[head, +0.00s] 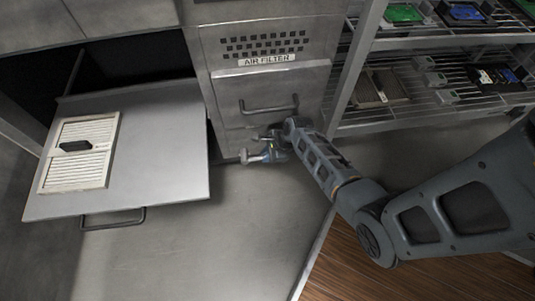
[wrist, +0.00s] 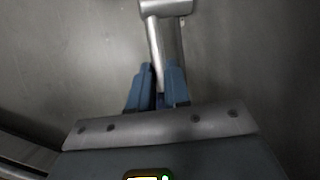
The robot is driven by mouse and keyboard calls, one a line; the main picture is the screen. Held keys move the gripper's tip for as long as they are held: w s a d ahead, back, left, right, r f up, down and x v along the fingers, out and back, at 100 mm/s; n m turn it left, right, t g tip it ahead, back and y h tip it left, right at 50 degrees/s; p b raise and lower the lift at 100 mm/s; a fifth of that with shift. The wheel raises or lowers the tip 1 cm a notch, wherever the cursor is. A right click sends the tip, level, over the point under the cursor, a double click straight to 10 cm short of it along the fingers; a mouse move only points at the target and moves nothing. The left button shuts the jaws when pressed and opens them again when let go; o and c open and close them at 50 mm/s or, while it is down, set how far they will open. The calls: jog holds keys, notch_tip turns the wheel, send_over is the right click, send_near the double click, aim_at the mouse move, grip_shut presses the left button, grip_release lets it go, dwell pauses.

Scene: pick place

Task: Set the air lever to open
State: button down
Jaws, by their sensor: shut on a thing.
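In the wrist view, a grey metal lever (wrist: 158,40) runs down from a thicker metal piece (wrist: 165,7) at the top into my gripper. The two blue fingers of my gripper (wrist: 159,72) are shut on the lever's lower end. In the head view, my gripper (head: 261,156) is low in front of the air filter cabinet (head: 229,111), below its handle. A small pale metal part, seemingly the lever (head: 246,157), shows at its left. The fingers and my wrist hide much of the lever there, and I cannot read its open or closed marking.
An open drawer (head: 180,150) sticks out at the left, with a cream slatted filter (head: 54,169) with a dark handle on it. The cabinet handle (head: 269,109) is just above my gripper. Wire shelves (head: 440,117) with trays stand at the right. Floor is clear below.

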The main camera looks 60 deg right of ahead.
dwell(0.4)
jog(key=shift+a+r+p, duration=0.1)
jog(key=shift+r+p, duration=0.35)
jog(key=shift+p, duration=0.55)
jog(key=shift+w+r+g+h+p, duration=0.1)
jog(key=shift+w+g+h+p, duration=0.05)
jog(key=shift+g+h+p, duration=0.45)
jog(key=c, duration=1.1)
grip_release()
jog(key=shift+r+p, duration=0.25)
jog(key=shift+p, duration=0.05)
jog(key=s+p, duration=0.3)
jog(key=s, duration=0.9)
jog(key=shift+s+d+r, duration=0.2)
jog(key=shift+d+r, duration=0.05)
jog(key=shift+d, duration=0.15)
